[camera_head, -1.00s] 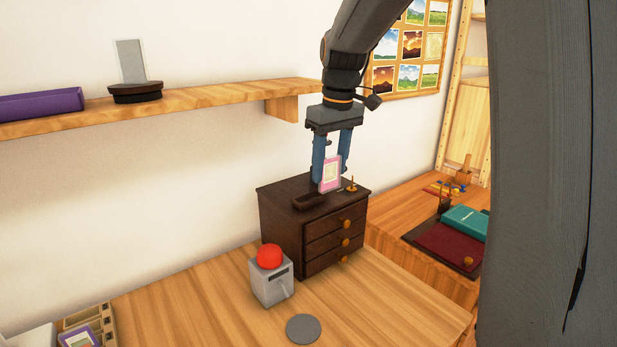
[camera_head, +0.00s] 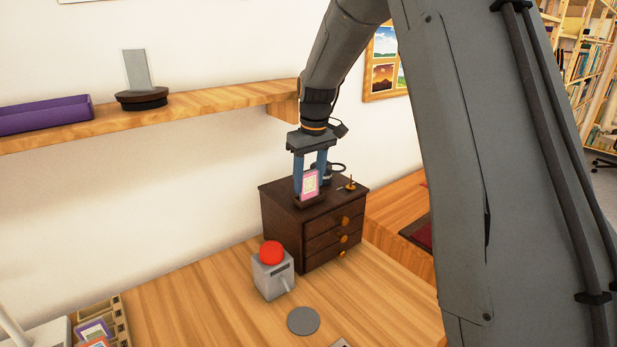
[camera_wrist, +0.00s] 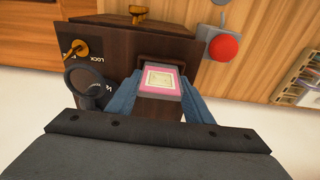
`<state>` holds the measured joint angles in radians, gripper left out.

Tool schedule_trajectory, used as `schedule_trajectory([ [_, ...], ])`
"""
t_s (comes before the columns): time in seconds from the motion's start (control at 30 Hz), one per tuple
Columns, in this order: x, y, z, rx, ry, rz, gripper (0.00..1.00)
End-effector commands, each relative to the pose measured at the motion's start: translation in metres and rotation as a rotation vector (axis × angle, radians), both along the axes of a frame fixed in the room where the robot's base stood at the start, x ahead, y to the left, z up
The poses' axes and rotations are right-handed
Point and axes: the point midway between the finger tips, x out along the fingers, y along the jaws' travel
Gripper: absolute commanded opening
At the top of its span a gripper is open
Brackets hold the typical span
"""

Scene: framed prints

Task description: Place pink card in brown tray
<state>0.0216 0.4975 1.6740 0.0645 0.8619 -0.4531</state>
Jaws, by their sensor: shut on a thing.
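The pink card (camera_head: 310,184) has a cream panel and stands upright, tilted a little. It also shows in the wrist view (camera_wrist: 161,81). My gripper (camera_head: 309,189) is shut on it, with a blue finger at each side. The small dark brown tray (camera_head: 308,203) lies on top of the dark drawer chest, and its edge shows in the wrist view (camera_wrist: 158,62). The card's lower edge is at the tray, within its outline. I cannot tell whether it touches the tray's bottom, which the card and fingers partly hide.
The dark chest (camera_head: 283,215) has round orange knobs. A brass piece (camera_head: 350,185) and a dark ring (camera_wrist: 85,83) are on its top. A grey box with a red ball (camera_head: 271,253) stands in front, near a grey disc (camera_head: 303,320). A wall shelf (camera_head: 210,105) is at left.

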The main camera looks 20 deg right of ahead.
Motion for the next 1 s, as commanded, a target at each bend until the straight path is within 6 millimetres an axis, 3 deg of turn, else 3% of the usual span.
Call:
schedule_trajectory([
  [0.5,0.0035,0.0014,-0.0077,0.0,-0.002,0.0,0.24],
  [0.53,0.0034,0.0014,-0.0076,0.0,-0.002,0.0,0.5],
  [0.63,0.0034,0.0014,-0.0073,0.0,-0.002,0.0,0.65],
  [1.0,0.0036,0.0013,-0.0024,0.0,-0.003,0.0,0.65],
])
